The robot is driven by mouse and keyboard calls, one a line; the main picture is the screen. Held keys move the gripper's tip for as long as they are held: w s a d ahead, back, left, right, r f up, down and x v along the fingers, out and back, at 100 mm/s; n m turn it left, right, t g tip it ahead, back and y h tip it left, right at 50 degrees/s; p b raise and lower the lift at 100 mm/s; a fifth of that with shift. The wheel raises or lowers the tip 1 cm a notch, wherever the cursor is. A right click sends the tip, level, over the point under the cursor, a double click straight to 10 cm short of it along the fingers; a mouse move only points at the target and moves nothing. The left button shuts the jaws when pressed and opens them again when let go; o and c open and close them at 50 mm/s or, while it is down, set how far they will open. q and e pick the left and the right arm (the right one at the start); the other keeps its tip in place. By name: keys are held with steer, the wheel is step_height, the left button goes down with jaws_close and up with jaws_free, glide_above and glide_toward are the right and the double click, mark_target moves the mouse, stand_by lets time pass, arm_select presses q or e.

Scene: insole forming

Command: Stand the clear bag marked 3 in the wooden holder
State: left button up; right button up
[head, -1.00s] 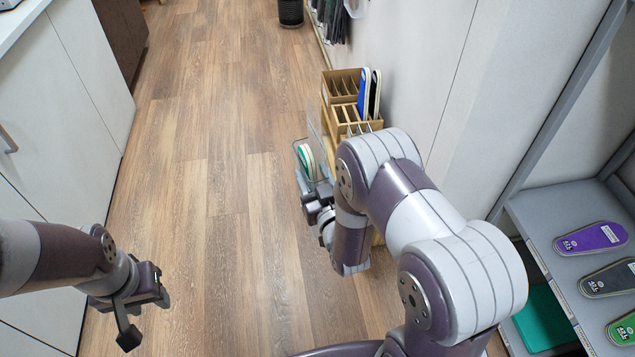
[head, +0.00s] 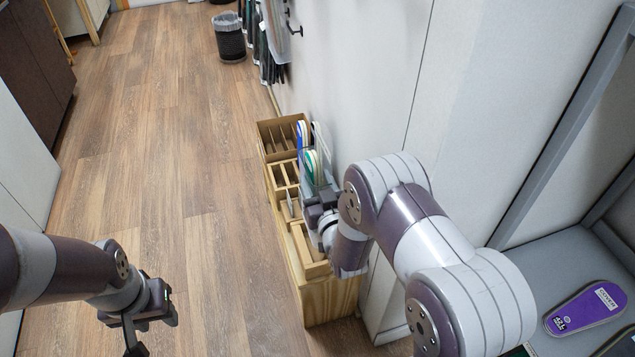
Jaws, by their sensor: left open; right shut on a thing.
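The wooden holder (head: 327,306) stands on the floor against the white wall, a long light-wood box with slotted compartments along its top. My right gripper (head: 316,199) is shut on a clear bag (head: 305,178) with green and white insoles in it. The bag is over the holder's right side, near the middle slots; I cannot tell whether it touches them. The bag's number cannot be read. Blue and white insoles (head: 302,134) stand in the far compartment. My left gripper (head: 146,332) is open and empty over the floor at the lower left. My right forearm hides part of the holder.
A grey shelf (head: 560,262) with a purple insole (head: 585,308) is at the right. A dark bin (head: 229,38) stands at the back, beside items hanging on the wall. The floor between is clear.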

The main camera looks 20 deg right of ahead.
steer(key=shift+s+a+f+b, duration=0.1)
steer(key=shift+s+f+b, duration=0.05)
steer(key=shift+f+b, duration=0.2)
step_height(320, 180, down, 10)
steer(key=b, duration=0.8)
steer(key=shift+r, duration=0.15)
steer(key=o, duration=1.4)
steer(key=shift+s+d+p, duration=0.2)
steer(key=shift+s+p, duration=1.7)
steer(key=shift+s, duration=4.4)
